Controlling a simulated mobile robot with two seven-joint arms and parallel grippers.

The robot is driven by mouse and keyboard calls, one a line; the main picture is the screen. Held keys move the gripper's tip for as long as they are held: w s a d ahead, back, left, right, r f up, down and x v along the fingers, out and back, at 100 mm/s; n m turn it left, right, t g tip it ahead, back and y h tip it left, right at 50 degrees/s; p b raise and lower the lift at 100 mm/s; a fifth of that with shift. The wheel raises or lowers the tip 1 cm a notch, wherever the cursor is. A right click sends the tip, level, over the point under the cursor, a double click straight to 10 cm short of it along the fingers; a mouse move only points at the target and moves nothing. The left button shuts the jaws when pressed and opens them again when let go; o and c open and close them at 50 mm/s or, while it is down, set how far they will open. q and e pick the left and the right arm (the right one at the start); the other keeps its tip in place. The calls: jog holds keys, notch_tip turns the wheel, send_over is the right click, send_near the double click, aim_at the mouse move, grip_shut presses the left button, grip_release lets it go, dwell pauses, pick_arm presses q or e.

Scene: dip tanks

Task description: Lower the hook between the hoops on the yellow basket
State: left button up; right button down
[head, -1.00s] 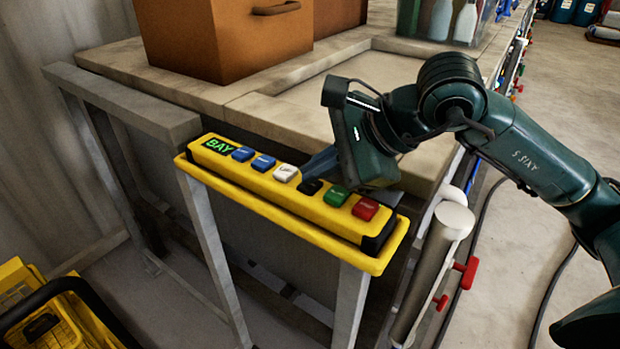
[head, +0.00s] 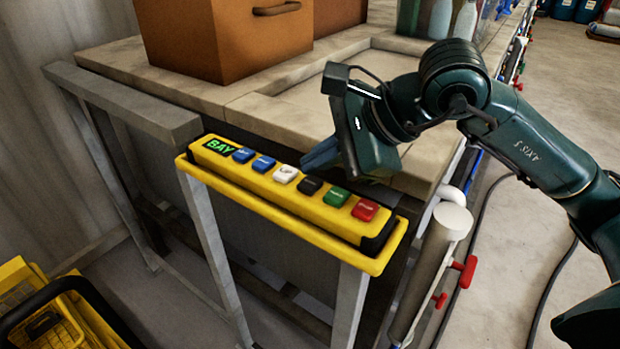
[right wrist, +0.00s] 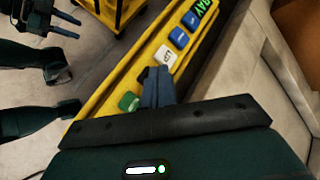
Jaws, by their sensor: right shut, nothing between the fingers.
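A yellow control box (head: 290,195) with a lit BAY display sits in a yellow tray (head: 275,213). Its buttons are two blue, then white (head: 285,174), black (head: 310,186), green (head: 336,196) and red. My right gripper (head: 312,163) is shut and empty, just above and behind the white and black buttons. In the right wrist view its fingertips (right wrist: 153,75) partly cover the black button. Part of a yellow mesh basket (head: 65,310) with a black hoop (head: 70,284) shows at the lower left. My left gripper (right wrist: 66,24) seems to show at that wrist view's edge. No hook is in view.
A grey metal frame (head: 125,105) stands beside the box. A stone-topped bench (head: 265,100) lies behind, with a brown crate (head: 225,40) on it. A grey pipe (head: 432,265) with red valve handles stands to the right. Floor is open further right.

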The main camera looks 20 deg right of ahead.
aim_at(317, 184)
jog(key=shift+r+p, duration=1.55)
jog(key=shift+r, duration=1)
jog(key=shift+f, duration=0.1)
